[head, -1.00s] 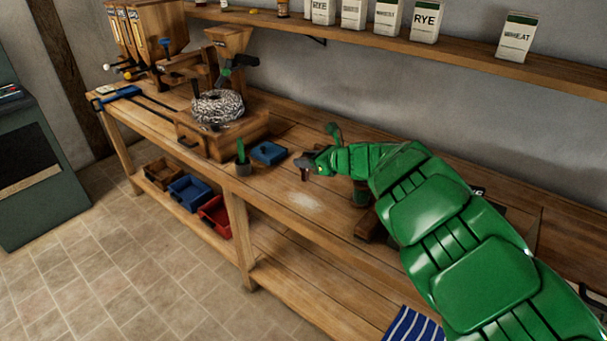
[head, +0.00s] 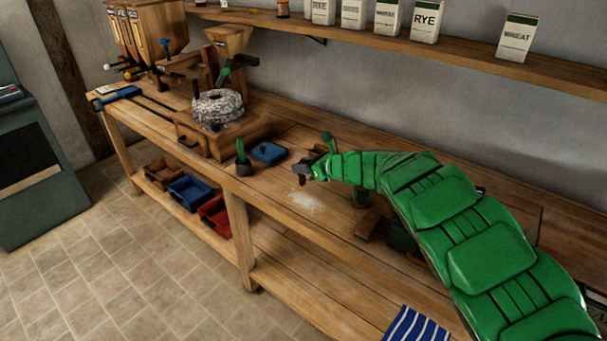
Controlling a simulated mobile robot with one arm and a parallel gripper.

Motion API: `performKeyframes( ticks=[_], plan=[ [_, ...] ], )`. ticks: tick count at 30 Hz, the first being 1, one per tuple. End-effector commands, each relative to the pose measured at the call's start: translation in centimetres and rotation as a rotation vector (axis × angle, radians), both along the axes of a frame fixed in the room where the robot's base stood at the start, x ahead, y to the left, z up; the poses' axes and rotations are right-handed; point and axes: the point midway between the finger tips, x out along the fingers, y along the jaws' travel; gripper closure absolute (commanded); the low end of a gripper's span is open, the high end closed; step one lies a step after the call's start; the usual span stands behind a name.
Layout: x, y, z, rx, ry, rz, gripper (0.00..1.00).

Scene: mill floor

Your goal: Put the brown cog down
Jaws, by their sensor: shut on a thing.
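My gripper (head: 308,171), at the end of my green arm, is over the wooden workbench (head: 275,205), near a pale floury patch (head: 305,200). It is shut on the small brown cog (head: 302,180), which shows as a dark brown piece at the fingertips. The cog's teeth are too small to make out. It seems to be just above the bench top, but I cannot tell whether it touches the wood. My arm hides part of the bench to the right.
A blue tray (head: 269,153) and a small pot with a green brush (head: 243,165) lie left of my gripper. The stone mill (head: 218,107) stands further left. Bags, including a wheat bag (head: 517,37), stand on the shelf above. The bench front near the floury patch is clear.

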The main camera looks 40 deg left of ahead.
Motion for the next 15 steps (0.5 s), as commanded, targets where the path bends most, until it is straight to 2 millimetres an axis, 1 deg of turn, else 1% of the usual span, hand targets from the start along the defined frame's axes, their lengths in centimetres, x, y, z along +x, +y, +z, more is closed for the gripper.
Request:
performKeyframes(
  ticks=[8, 12, 15],
  plan=[
    [0.4, 0.5, -0.9, 0.000, 0.000, 0.001, 0.94],
    [0.4, 0.5, -3.0, -0.001, 0.004, -0.001, 0.94],
    [0.4, 0.5, -3.8, -0.001, 0.002, -0.001, 0.94]
  ],
)
